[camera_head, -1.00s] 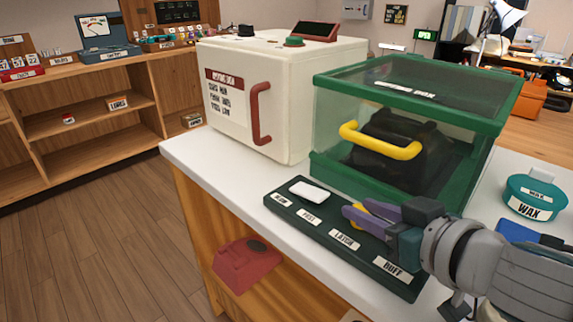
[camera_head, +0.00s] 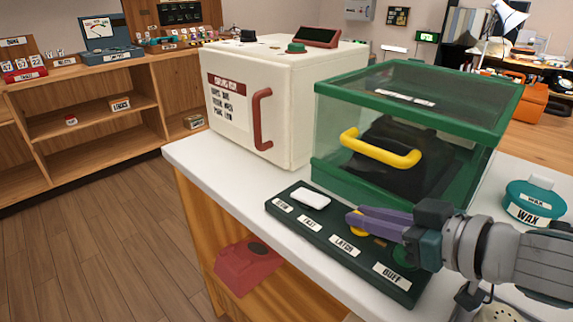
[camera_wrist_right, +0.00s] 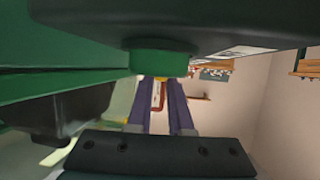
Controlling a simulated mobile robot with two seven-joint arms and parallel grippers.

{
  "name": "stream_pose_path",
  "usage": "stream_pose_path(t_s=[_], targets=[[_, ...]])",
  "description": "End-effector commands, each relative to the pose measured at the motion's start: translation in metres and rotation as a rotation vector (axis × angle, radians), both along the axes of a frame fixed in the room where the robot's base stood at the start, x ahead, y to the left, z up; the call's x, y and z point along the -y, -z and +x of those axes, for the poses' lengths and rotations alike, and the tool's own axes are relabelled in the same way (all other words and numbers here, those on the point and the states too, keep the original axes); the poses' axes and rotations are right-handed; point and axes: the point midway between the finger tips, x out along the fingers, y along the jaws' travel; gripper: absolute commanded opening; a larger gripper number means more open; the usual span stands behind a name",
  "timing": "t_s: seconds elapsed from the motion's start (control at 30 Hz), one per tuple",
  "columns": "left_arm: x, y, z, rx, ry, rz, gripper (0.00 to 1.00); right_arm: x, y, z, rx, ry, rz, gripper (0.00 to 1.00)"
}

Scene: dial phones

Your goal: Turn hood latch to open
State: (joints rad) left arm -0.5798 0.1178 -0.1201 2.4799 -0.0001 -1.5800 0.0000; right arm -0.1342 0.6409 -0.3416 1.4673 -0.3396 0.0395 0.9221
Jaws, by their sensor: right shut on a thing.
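The hood is a green-framed clear box (camera_head: 400,182) with a yellow handle (camera_head: 380,149) on its front, standing closed on the white counter over a black phone (camera_head: 385,160). In front of it lies a dark green panel (camera_head: 290,222) with labels, one reading LATCH (camera_head: 344,245). A yellow latch (camera_head: 358,229) sits behind that label. My right gripper (camera_head: 353,216) reaches in from the right, its purple fingers shut on the yellow latch and partly hiding it. In the right wrist view the fingers (camera_wrist_right: 167,85) point past a green round knob (camera_wrist_right: 160,62). My left gripper is out of view.
A cream box (camera_head: 235,130) with a red handle (camera_head: 261,120) stands left of the hood. A white block (camera_head: 312,198) is on the panel's far end. A teal WAX tin (camera_head: 533,203) is at the right. A red phone (camera_head: 247,265) rests on the shelf below.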

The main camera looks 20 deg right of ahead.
Motion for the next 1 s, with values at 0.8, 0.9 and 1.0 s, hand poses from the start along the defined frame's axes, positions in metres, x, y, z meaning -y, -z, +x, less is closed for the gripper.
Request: stream_pose_path(t_s=[0.8, 0.9, 1.0], targets=[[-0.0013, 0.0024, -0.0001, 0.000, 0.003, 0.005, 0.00, 0.0018, -0.0002, 0.0001, 0.001, -0.147, 0.000, 0.48], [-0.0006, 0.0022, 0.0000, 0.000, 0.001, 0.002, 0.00, 0.0019, -0.0002, 0.0001, 0.001, -0.147, 0.001, 0.49], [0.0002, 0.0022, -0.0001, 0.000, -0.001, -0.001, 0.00, 0.0019, -0.0002, 0.0001, 0.001, -0.147, 0.001, 0.49]])
